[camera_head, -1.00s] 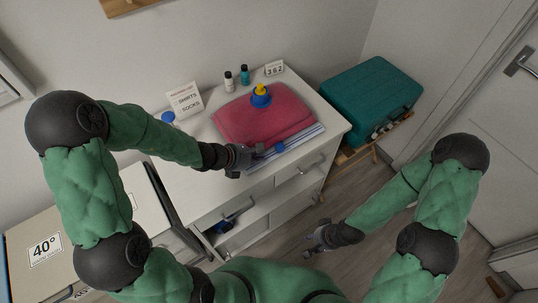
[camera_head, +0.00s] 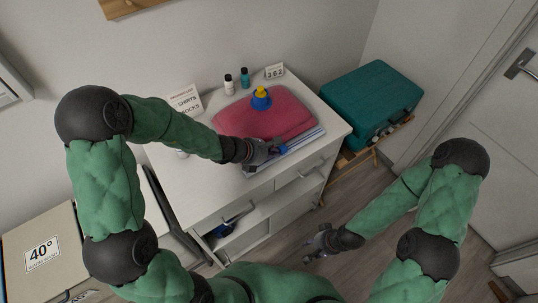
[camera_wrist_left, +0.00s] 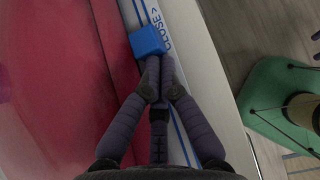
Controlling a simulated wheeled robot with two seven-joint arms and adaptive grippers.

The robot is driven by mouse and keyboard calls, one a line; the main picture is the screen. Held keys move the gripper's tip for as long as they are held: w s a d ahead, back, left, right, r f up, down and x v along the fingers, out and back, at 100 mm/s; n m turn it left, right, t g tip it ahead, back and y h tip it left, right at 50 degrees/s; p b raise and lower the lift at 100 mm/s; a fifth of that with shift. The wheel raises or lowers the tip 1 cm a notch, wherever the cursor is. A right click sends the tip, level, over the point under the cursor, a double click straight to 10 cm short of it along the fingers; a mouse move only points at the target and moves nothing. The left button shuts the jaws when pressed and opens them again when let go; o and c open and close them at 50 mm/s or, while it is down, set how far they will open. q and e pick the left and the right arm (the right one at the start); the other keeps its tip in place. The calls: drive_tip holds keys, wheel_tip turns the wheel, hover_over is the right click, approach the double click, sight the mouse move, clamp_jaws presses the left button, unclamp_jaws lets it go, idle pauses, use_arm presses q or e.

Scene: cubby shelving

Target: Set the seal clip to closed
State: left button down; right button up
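The blue seal clip (camera_head: 283,149) sits on the blue-lined seal strip (camera_head: 305,141) along the front edge of a pink storage bag (camera_head: 240,118) on the white dresser top. In the left wrist view the clip (camera_wrist_left: 150,40) is just beyond my fingertips, beside printed "CLOSE>" lettering. My left gripper (camera_head: 274,150) is over the strip at the clip's left. Its fingers (camera_wrist_left: 157,68) are shut together, with the tips at or very near the clip's side; contact is unclear. My right gripper (camera_head: 318,242) hangs low over the floor, fingers apart and empty.
A blue-and-yellow item (camera_head: 261,98) stands on the bag. Small bottles (camera_head: 229,85), a number block (camera_head: 274,71) and a label card (camera_head: 186,99) stand behind. A teal case (camera_head: 370,100) is at right. A dresser drawer (camera_head: 235,226) is partly open.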

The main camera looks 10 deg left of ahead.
sight(296, 145)
use_arm(q)
drive_tip(key=w+d, duration=0.4)
drive_tip(key=shift+w+d+b, duration=0.25)
drive_tip(key=shift+d+b, duration=0.1)
drive_tip(key=shift+d, duration=0.05)
drive_tip(key=w+d+p, duration=0.1)
drive_tip(key=w+d, duration=0.5)
drive_tip(key=shift+w+d, duration=0.25)
drive_tip(key=shift+w, duration=0.05)
use_arm(e)
drive_tip(key=shift+r, duration=0.2)
